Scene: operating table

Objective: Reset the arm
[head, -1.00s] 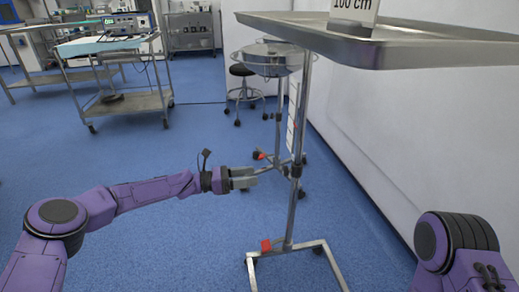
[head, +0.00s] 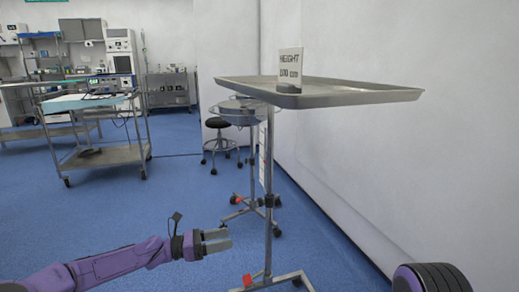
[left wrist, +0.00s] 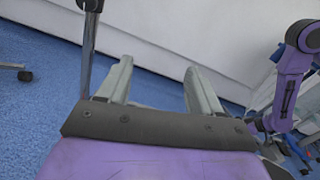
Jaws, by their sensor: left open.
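My left arm (head: 110,263) is purple and reaches in from the lower left of the head view. My left gripper (head: 228,240) is open and empty, its grey fingers pointing right, just left of the stand's pole. In the left wrist view the two fingers (left wrist: 155,85) are spread with nothing between them. Part of my right arm (head: 432,279) shows at the lower right of the head view; its gripper is out of that view. A purple link of mine (left wrist: 294,65) also shows at the right of the left wrist view.
A metal tray stand (head: 350,96) stands ahead on a wheeled base, with a height sign (head: 290,70) on its tray. Its pole (head: 269,180) is close to my left gripper. Behind are a black stool (head: 217,123) and a cart (head: 105,156).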

